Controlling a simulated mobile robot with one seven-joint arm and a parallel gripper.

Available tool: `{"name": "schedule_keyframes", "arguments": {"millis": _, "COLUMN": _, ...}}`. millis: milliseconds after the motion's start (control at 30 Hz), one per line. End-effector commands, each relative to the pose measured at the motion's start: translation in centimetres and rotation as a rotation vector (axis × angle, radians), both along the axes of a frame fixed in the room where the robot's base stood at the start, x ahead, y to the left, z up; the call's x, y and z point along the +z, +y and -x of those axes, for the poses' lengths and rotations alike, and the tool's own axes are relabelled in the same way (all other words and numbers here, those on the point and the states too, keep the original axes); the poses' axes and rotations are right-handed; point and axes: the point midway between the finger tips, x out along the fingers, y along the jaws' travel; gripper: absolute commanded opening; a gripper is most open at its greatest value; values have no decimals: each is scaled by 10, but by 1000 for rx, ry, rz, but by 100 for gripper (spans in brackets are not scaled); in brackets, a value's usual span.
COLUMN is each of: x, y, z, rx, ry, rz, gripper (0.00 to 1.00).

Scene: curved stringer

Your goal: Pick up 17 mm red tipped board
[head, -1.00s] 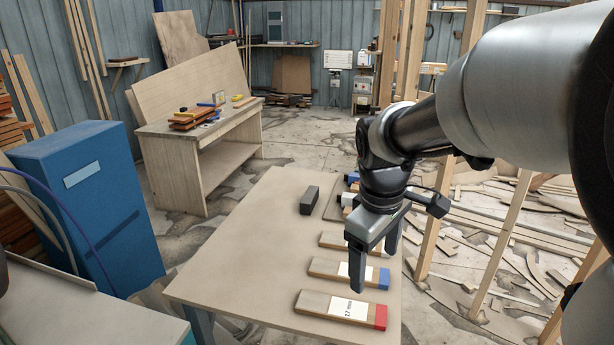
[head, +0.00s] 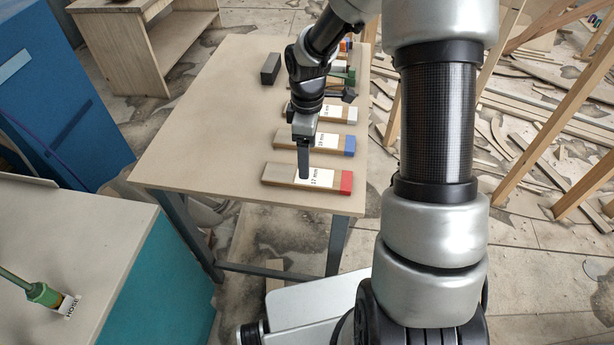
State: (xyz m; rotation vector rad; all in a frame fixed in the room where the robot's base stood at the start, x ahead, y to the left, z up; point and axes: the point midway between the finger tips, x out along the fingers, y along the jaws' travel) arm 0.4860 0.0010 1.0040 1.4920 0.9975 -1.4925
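The 17 mm red-tipped board (head: 280,174) lies flat near the front edge of the table, with a white "17 mm" label and a red right end. My gripper (head: 304,175) points down at the board's middle. One dark finger shows, its tip overlapping the left part of the label; I cannot tell whether it touches the board. The other finger is hidden, so the opening does not show. The board is on the table, not visibly lifted.
A blue-tipped board (head: 325,142) and a grey-tipped board (head: 340,113) lie behind it on the table (head: 200,130). A dark block (head: 270,68) stands farther back. The table's left half is clear. A teal cabinet (head: 160,290) with a green-handled tool (head: 42,294) is at lower left.

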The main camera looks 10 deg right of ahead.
Motion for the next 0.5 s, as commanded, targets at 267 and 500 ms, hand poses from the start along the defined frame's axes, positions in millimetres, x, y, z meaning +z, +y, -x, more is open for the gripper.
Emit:
{"name": "schedule_keyframes", "arguments": {"millis": 267, "x": -22, "y": 1, "z": 2, "rx": 1, "ry": 2, "rz": 0, "gripper": 77}}
{"name": "schedule_keyframes", "arguments": {"millis": 500, "x": -57, "y": 2, "z": 6, "rx": 1, "ry": 3, "rz": 0, "gripper": 77}}
